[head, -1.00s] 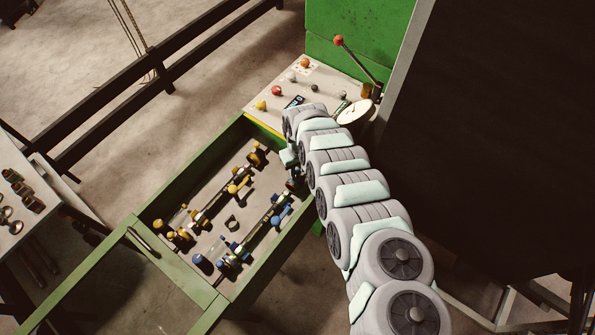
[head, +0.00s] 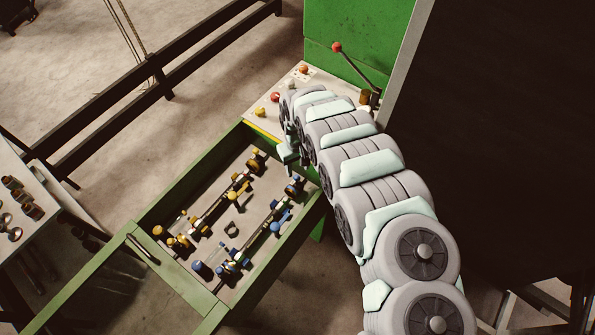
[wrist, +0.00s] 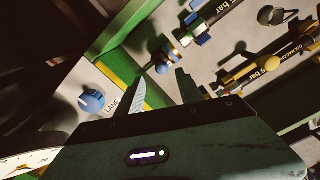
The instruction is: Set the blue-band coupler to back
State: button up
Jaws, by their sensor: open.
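The blue-banded coupler assembly (head: 262,228) lies in the green-walled tray, a dark rod with blue fittings at both ends. In the wrist view its blue and brass end (wrist: 170,56) carries a small blue ball (wrist: 163,69), with a blue fitting (wrist: 195,27) further along. My gripper (wrist: 160,82) is open and empty, with the blue ball just beyond and between its fingertips in the picture. I cannot tell whether they touch. In the head view my gripper (head: 286,153) is at the tray's far right corner, its fingers partly hidden by my arm.
A parallel yellow-fitted assembly (head: 210,212) lies left in the tray (head: 190,187). A loose dark clip (head: 231,229) sits between them. A control panel with knobs (head: 260,112) and a red-tipped lever (head: 337,47) stands behind. A blue knob (wrist: 92,102) is beside my left finger.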

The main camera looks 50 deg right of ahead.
jog(key=shift+r, duration=2.2)
